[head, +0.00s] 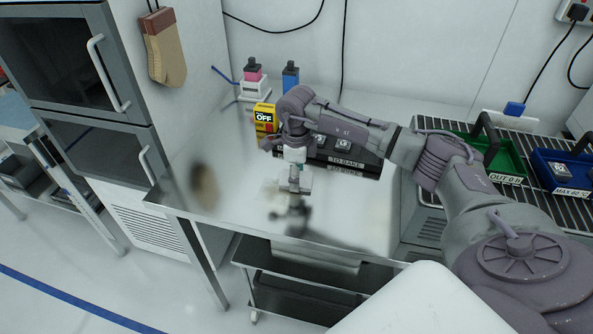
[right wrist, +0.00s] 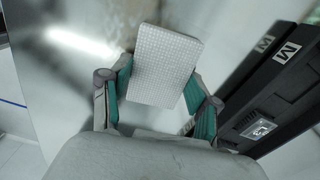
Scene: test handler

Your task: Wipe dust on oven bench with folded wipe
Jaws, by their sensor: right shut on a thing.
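A white, textured folded wipe (right wrist: 163,66) shows in the right wrist view between the two green-padded fingers of my right gripper (right wrist: 160,92). The gripper is shut on it. In the head view my right gripper (head: 294,182) points down at the shiny steel oven bench (head: 345,222), with the pale wipe (head: 304,183) at its tips, at or just above the surface. I cannot tell whether the wipe touches the bench. A faint pale patch, possibly dust (head: 268,190), lies on the bench left of the gripper. My left gripper is not in view.
A black "TO BAKE" tray (head: 345,162) stands behind the gripper. The oven (head: 85,75) is at left. Green (head: 508,157) and blue (head: 560,172) bins sit at right. The front of the bench is clear.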

